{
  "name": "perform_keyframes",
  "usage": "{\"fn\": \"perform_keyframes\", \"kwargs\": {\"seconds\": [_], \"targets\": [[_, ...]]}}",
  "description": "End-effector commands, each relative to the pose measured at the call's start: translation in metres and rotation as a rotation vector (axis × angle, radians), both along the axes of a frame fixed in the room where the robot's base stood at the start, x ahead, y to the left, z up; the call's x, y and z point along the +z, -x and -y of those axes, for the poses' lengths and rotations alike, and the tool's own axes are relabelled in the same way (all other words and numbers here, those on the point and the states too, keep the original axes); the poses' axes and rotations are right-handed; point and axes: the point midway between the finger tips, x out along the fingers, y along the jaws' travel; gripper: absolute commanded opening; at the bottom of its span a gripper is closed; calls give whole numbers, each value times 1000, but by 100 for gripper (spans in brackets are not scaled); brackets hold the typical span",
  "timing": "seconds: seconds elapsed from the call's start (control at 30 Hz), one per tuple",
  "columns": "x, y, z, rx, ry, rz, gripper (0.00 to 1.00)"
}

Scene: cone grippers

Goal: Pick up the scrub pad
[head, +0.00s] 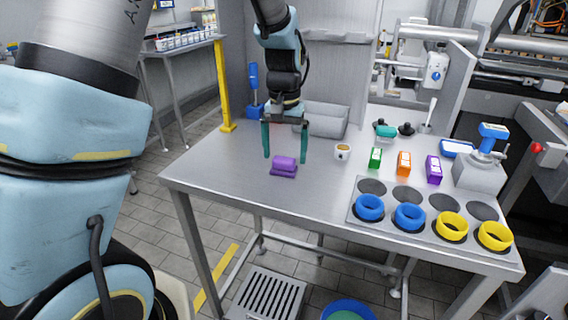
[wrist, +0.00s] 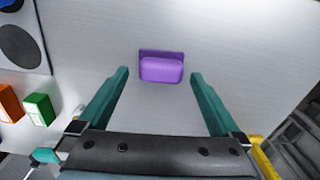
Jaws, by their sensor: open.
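The purple scrub pad (head: 284,165) lies on the steel table near its left front part in the head view. It is a rounded block on a flat darker base. It also shows in the wrist view (wrist: 161,68), beyond and between the fingertips. My gripper (head: 285,156) has two green fingers pointing down, spread wide above the table and just behind the pad. In the wrist view my gripper (wrist: 159,72) is open, with nothing between the fingers touching them.
A small cup (head: 342,152) stands right of the pad. Green (head: 375,158), orange (head: 403,163) and purple (head: 433,169) boxes stand farther right. A plate (head: 394,226) with blue and yellow rings is at the front right. A grey bin (head: 327,122) is behind. Table left of the pad is clear.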

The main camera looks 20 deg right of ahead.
Motion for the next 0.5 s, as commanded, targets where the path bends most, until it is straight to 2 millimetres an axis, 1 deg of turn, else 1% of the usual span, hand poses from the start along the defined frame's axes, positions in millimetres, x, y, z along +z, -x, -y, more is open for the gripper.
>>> {"fn": "perform_keyframes", "kwargs": {"seconds": [0.1,0.2,0.47,0.5], "targets": [[-16,0,-2,1,-3,-3,100],[-26,0,-2,1,-2,-1,100],[-29,0,-2,1,0,0,100],[-29,0,-2,1,0,0,97]]}}
